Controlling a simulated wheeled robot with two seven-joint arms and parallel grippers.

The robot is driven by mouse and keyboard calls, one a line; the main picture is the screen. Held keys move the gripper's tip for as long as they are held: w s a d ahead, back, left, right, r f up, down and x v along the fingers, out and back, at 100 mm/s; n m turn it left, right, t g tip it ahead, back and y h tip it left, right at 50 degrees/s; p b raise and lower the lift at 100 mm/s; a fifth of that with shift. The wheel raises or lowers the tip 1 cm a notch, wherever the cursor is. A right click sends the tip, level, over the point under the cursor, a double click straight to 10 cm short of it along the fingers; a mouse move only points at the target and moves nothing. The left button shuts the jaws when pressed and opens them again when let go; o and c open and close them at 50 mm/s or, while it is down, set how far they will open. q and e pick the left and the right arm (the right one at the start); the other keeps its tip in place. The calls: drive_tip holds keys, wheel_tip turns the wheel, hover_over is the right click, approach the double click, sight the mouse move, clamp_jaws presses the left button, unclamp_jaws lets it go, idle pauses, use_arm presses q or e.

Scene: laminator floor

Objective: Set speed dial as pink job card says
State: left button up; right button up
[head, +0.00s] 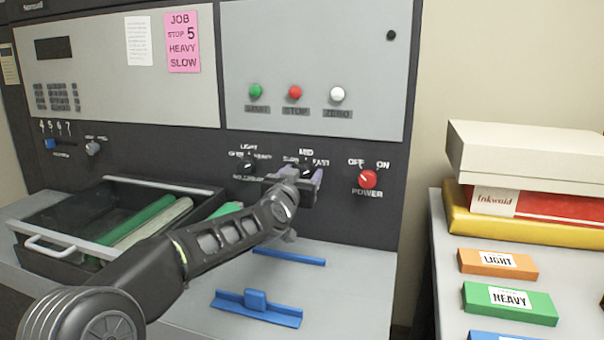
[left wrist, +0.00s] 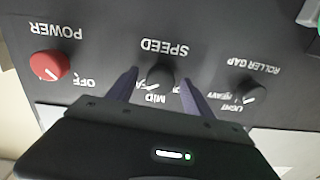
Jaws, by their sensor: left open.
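The pink job card (head: 183,42) on the machine's upper panel reads JOB, STOP 5, HEAVY, SLOW. The black speed dial (left wrist: 160,75) is on the lower panel, labelled SPEED, with MID and partly covered end labels. Its pointer seems to face near MID, but it is small. In the head view SLOW and FAST lie left and right of it. My left gripper (left wrist: 160,92) is open, one finger on each side of the dial; I cannot tell if they touch it. In the head view the gripper (head: 300,178) mostly hides the dial. My right gripper is not in view.
The roller gap dial (left wrist: 250,93) and red power knob (head: 367,179) flank the speed dial. Blue guides (head: 258,308) lie on the table below. Boxes (head: 525,155) and coloured blocks (head: 510,302) are at right.

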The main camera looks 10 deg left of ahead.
use_arm(q)
clamp_jaws()
idle(0.8)
